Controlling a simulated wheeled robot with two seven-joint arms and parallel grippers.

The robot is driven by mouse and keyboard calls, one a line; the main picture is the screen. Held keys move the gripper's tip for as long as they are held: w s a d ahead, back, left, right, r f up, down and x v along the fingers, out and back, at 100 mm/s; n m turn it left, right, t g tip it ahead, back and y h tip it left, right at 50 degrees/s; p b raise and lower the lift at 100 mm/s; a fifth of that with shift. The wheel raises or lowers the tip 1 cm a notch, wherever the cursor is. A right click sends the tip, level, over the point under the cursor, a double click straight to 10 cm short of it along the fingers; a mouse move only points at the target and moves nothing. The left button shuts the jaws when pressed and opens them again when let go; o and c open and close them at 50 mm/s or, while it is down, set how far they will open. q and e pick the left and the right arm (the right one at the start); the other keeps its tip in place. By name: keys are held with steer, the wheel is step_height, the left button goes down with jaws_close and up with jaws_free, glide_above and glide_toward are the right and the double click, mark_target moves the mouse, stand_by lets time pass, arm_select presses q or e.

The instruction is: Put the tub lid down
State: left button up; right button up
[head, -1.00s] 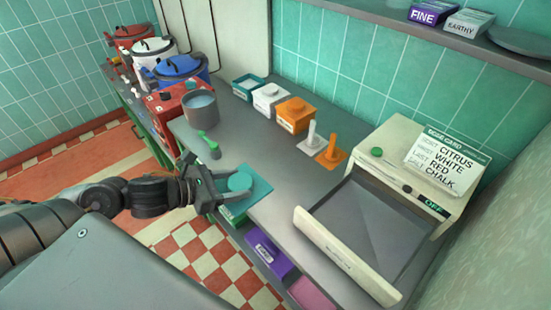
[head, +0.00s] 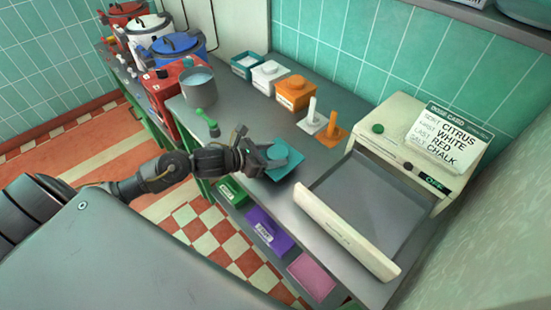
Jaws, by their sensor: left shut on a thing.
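My left gripper (head: 268,157) is shut on the teal tub lid (head: 290,163), a flat square with a round raised knob. The lid is over the grey counter (head: 255,112), near its front edge and left of the open drawer. I cannot tell whether it touches the counter. The teal tub (head: 248,66) stands open at the back of the counter, with pale contents. Beside it are a lidded white tub (head: 269,75) and a lidded orange tub (head: 296,94). My right gripper is not in view.
A machine (head: 400,134) with an open drawer (head: 366,215) stands at right. White (head: 311,121) and orange (head: 333,133) upright pieces stand at the back. A green-handled tool (head: 208,120) and grey pot (head: 199,88) are at left. The counter behind the lid is partly free.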

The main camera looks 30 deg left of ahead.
arm_select(q)
steer(key=shift+w+f, duration=0.35)
steer(key=shift+f, duration=0.1)
steer(key=shift+w+d+f, duration=0.15)
steer(key=shift+w+f, duration=0.05)
steer(key=shift+f, duration=0.05)
step_height(320, 180, down, 2)
steer(key=shift+f+p, duration=0.15)
steer(key=shift+p, duration=0.7)
steer(key=shift+f, duration=0.4)
steer(key=shift+f, duration=0.15)
steer(key=o, duration=1)
